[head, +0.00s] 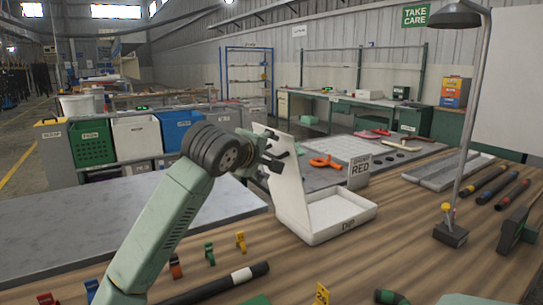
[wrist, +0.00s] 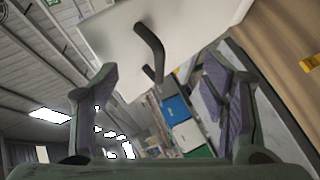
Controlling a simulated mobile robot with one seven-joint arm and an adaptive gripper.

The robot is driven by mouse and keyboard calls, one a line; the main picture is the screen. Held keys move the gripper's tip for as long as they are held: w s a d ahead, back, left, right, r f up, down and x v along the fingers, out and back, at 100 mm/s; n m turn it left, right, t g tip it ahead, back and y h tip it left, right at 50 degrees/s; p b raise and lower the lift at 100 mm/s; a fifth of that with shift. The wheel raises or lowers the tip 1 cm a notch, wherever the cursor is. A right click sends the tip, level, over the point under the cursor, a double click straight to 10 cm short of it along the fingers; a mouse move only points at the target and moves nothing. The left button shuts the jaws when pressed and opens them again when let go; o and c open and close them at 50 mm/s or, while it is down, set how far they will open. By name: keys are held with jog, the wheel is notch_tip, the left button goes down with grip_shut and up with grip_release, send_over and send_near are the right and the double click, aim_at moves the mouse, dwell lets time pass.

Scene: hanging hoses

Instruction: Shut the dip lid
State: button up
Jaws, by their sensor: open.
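The white dip box (head: 340,213), labelled DIP, stands on the wooden bench. Its white lid (head: 289,195) is open and stands up, leaning back to the left. My gripper (head: 270,155) is at the upper part of the lid, on its outer left side. In the wrist view the lid (wrist: 210,22) fills the top. A dark bent handle (wrist: 150,45) sticks out from it. My gripper's two fingers (wrist: 160,72) are spread wide, one on each side of the handle's line. I see no grip on the handle. Contact with the lid cannot be told.
A sign reading RED (head: 359,172) stands behind the box. A lamp (head: 452,232) stands to the right, near several dark hoses (head: 492,187).

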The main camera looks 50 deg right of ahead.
aim_at(271, 156)
jog(key=shift+x, duration=2.25)
jog(key=shift+c, duration=0.4)
grip_shut()
